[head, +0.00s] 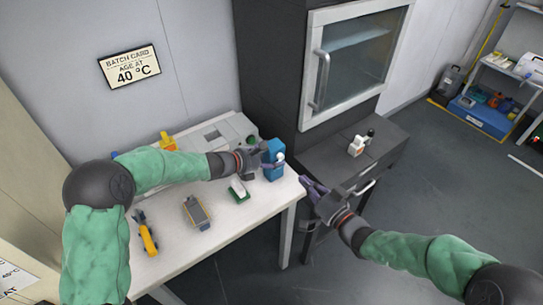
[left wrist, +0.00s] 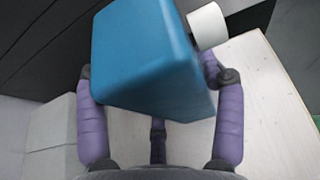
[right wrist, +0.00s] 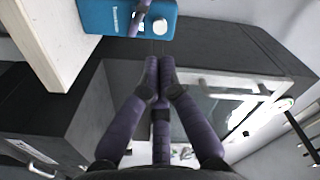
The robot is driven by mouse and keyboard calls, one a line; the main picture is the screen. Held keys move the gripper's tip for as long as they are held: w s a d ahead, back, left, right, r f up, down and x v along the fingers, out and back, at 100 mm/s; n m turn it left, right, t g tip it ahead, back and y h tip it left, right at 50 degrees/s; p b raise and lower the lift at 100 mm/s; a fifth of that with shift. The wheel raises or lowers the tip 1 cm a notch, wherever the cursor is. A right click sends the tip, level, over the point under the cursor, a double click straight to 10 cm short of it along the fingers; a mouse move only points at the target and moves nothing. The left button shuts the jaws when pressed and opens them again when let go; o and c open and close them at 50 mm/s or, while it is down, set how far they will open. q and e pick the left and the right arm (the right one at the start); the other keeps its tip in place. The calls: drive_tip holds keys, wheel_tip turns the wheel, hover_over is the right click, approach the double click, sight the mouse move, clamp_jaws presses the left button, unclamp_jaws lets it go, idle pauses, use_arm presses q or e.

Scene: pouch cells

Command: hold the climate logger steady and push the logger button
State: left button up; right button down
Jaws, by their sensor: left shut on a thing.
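The climate logger is a blue box (head: 271,160) at the right end of the white table. It has a white round button (head: 280,156) on its side. My left gripper (head: 263,158) is shut on it, with purple fingers on either side of the blue body (left wrist: 145,60) in the left wrist view. The button (left wrist: 207,25) sticks out at upper right there. My right gripper (head: 308,187) is shut and empty, right of the logger and apart from it. In the right wrist view its fingertips (right wrist: 160,64) lie below the button (right wrist: 160,26). I cannot tell whether the logger touches the table.
The white table (head: 225,228) also holds a green and white item (head: 238,188), a grey and yellow item (head: 196,212) and a yellow tool (head: 146,236). A dark oven with a glass door (head: 350,62) stands behind. A small white bottle (head: 356,146) is on the dark cabinet.

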sight(280, 157)
idle(0.6)
use_arm(q)
drive_tip(key=shift+f, duration=0.1)
use_arm(e)
drive_tip(key=w+a+m+t+h, duration=0.1)
drive_tip(key=w+a+m+h, duration=0.1)
drive_tip(key=m+h, duration=0.4)
drive_tip(key=w+a+m+h, duration=0.3)
drive_tip(key=m+h, duration=0.4)
drive_tip(key=m, duration=0.9)
drive_tip(key=shift+w+a+m+t, duration=0.15)
drive_tip(key=shift+w+m+t, duration=0.2)
drive_tip(key=shift+w, duration=0.3)
